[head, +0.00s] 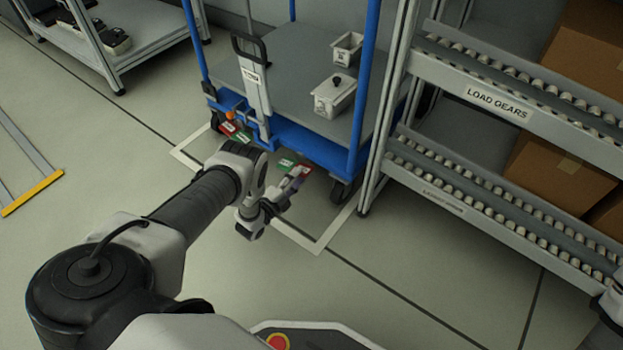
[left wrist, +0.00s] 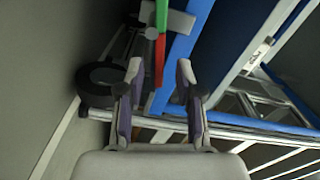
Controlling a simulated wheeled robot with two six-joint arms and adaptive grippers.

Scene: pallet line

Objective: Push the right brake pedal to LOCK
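The right brake pedal (head: 287,163), with green and red faces, sits low at the near edge of the blue cart (head: 308,147). My left gripper (head: 298,178) is right at it and partly covers it. In the left wrist view, the two fingers (left wrist: 159,72) are apart, with the pedal's narrow red and green edge (left wrist: 160,45) showing in the gap between them. I cannot tell whether a finger touches it. The left brake pedal (head: 235,130), also red and green, is at the cart's left corner. My right gripper is not in view.
A roller rack labelled LOAD GEARS (head: 497,103) stands close on the cart's right, with cardboard boxes (head: 558,170). Two small bins (head: 334,95) sit on the cart deck. A caster wheel (left wrist: 97,85) is beside the pedal. The floor at left is mostly clear.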

